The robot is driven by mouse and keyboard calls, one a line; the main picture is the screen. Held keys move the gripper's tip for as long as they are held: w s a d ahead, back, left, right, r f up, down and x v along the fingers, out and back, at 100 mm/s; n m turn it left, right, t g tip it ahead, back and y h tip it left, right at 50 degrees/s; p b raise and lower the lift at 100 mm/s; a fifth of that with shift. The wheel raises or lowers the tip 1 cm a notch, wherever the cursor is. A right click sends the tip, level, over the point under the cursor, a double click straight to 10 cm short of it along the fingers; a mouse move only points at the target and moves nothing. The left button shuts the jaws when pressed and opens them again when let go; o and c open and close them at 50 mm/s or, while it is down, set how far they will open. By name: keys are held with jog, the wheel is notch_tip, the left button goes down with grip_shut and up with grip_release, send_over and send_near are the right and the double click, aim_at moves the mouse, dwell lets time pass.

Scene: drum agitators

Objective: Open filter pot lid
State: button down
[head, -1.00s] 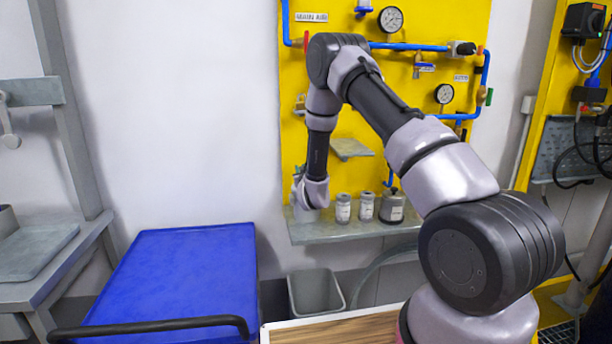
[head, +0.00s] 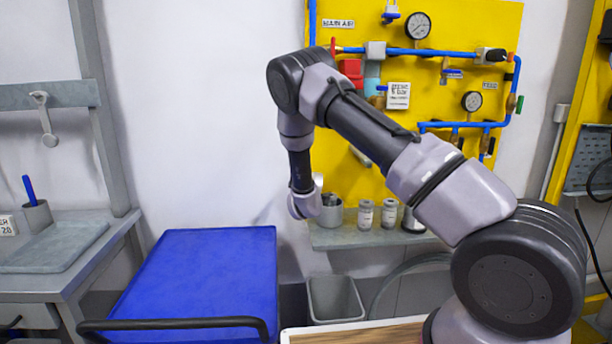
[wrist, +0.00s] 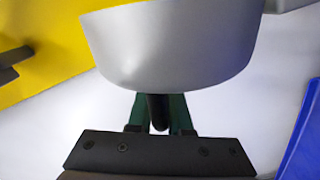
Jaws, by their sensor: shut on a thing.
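In the wrist view my gripper (wrist: 159,108) has its green fingers closed on a black stem-like handle (wrist: 158,120). A large smooth grey rounded body, which looks like the pot lid (wrist: 175,45), fills the top of that view, joined to the handle. In the head view my wrist (head: 305,203) is at the left end of the wall shelf. Right behind it stands a grey open-topped pot (head: 328,216) with dark things inside, apparently the filter pot. My fingers are hidden in the head view, and I cannot make out the lid clearly there.
The shelf (head: 340,239) also bears two small labelled cans (head: 366,213) (head: 389,212) and a darker one, partly hidden by my arm. A blue cart (head: 205,272) stands at left. A grey bin (head: 335,298) is under the shelf. Yellow piping panel (head: 450,100) behind.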

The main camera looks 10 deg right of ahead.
jog(key=shift+a+f+n, duration=0.95)
jog(key=shift+f+n, duration=0.2)
jog(key=shift+n, duration=0.15)
jog(key=shift+a+f+n, duration=0.9)
jog(key=shift+f+n, duration=0.25)
jog(key=shift+n, duration=0.15)
jog(key=c, duration=0.9)
grip_release()
jog(key=shift+d, duration=0.1)
jog(key=shift+s, duration=0.15)
